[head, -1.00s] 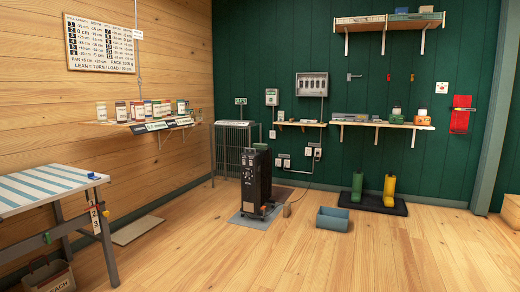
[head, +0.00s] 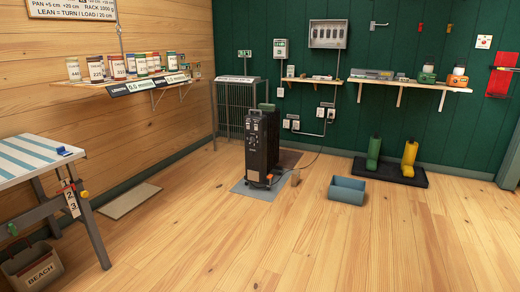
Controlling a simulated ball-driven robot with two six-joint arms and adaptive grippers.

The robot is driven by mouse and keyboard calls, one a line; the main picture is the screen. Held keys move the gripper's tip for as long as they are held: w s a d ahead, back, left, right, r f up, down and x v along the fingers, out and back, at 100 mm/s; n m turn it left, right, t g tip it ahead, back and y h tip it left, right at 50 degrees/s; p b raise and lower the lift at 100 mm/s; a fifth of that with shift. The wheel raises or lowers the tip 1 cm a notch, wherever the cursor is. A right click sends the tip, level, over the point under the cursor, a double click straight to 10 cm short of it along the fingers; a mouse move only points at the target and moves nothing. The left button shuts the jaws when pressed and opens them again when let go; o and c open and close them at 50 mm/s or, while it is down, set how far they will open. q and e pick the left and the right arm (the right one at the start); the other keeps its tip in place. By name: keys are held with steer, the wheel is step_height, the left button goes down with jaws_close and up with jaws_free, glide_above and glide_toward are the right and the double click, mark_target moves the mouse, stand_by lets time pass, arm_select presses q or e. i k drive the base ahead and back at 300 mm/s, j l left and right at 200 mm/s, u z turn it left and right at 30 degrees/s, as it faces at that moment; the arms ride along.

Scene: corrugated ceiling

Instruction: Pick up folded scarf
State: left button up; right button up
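A red cloth-like piece (head: 499,84) hangs flat against the green wall at the far right, by a short dark bar. It could be the folded scarf, but I cannot tell for sure at this distance. I see no other thing that is clearly a scarf. Neither of my grippers is in view.
A striped table (head: 30,158) stands at the left with a BEACH bin (head: 35,270) below. The front floor is clear.

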mark_target(264, 107)
steer(key=i, duration=2.85)
